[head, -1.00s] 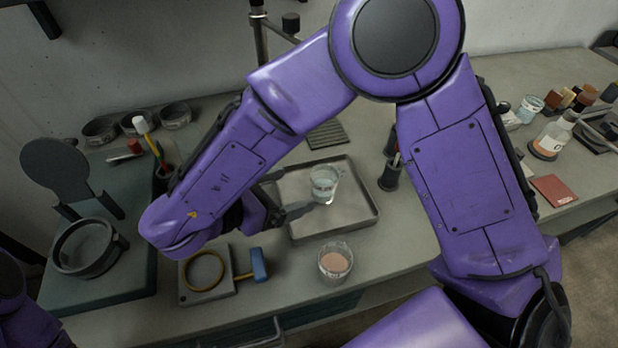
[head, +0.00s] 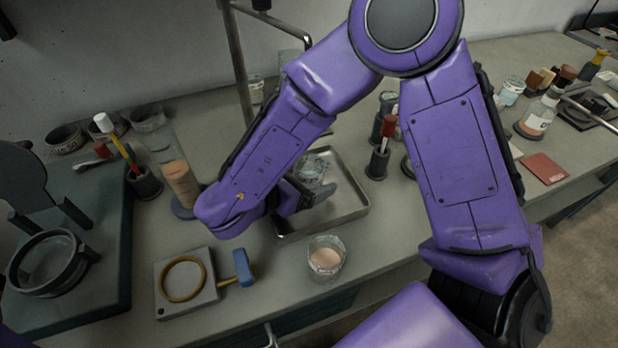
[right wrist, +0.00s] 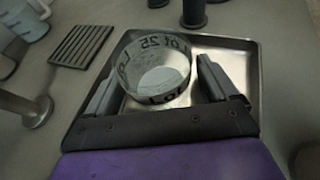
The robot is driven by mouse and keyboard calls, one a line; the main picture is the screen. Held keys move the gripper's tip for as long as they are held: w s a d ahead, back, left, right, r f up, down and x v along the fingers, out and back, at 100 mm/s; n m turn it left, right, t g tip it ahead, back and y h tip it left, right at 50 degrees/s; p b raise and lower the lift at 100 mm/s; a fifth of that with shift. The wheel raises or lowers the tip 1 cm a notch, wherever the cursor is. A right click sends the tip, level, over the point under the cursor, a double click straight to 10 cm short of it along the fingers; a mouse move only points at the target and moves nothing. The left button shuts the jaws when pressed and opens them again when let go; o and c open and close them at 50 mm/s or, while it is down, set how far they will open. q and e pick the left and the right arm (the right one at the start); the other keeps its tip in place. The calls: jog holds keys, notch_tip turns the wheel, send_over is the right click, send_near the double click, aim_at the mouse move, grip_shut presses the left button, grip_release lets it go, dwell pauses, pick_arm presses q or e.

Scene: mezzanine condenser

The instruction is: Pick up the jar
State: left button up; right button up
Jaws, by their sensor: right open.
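A clear glass jar (head: 313,166) with dark lettering stands in a shallow metal tray (head: 357,208). In the right wrist view the jar (right wrist: 158,80) sits upright between the two fingers of my right gripper (right wrist: 160,68), with a finger on either side. The fingers are spread and the jar is not gripped; whether either finger touches it I cannot tell. In the head view my right gripper (head: 308,192) partly hides the jar. My left gripper is not in view.
A glass with pinkish contents (head: 326,259) stands in front of the tray. A pen holder (head: 377,165) stands right of the tray. A ribbed mat (right wrist: 80,46) lies behind.

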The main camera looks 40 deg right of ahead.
jog(key=c, duration=1.2)
jog(key=shift+r, duration=0.15)
